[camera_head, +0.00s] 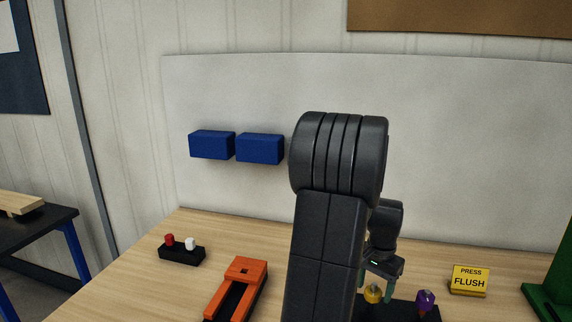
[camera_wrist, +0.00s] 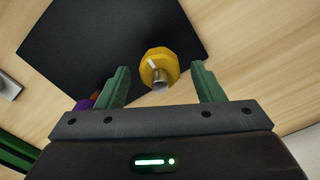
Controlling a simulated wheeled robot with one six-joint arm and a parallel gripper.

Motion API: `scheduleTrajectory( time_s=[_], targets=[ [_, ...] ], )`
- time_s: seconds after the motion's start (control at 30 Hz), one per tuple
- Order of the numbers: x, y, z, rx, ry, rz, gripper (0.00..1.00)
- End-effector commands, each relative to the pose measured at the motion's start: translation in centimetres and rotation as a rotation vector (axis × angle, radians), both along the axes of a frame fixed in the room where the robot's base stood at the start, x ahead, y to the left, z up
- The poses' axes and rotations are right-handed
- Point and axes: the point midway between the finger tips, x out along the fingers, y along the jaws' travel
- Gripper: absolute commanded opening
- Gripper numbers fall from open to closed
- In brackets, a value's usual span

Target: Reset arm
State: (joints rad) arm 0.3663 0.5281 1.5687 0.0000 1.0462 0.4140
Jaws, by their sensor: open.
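My gripper (camera_head: 378,284) hangs over the workbench at the right of my arm in the head view, pointing down. In the wrist view my gripper (camera_wrist: 160,67) has its two green fingers apart. A yellow knob (camera_wrist: 158,58) with a white mark and a metal stub shows between them, with gaps on both sides. The yellow knob (camera_head: 373,295) also shows in the head view, by the fingers on a black plate (camera_head: 400,311). My arm hides part of the bench and board.
A purple knob (camera_head: 425,299) stands on the plate. A yellow "PRESS FLUSH" sign (camera_head: 469,281) and a green object (camera_head: 553,285) are at right. An orange fixture (camera_head: 240,274) and black block (camera_head: 182,254) with red and white pegs lie left. Blue boxes (camera_head: 260,149) hang behind.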

Motion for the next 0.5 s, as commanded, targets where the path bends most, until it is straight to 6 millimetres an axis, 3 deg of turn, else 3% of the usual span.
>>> scheduleTrajectory(
  time_s=[0.5],
  targets=[
    [0.0,0.0,9.7,-0.001,-0.004,0.0,0.61]
  ],
)
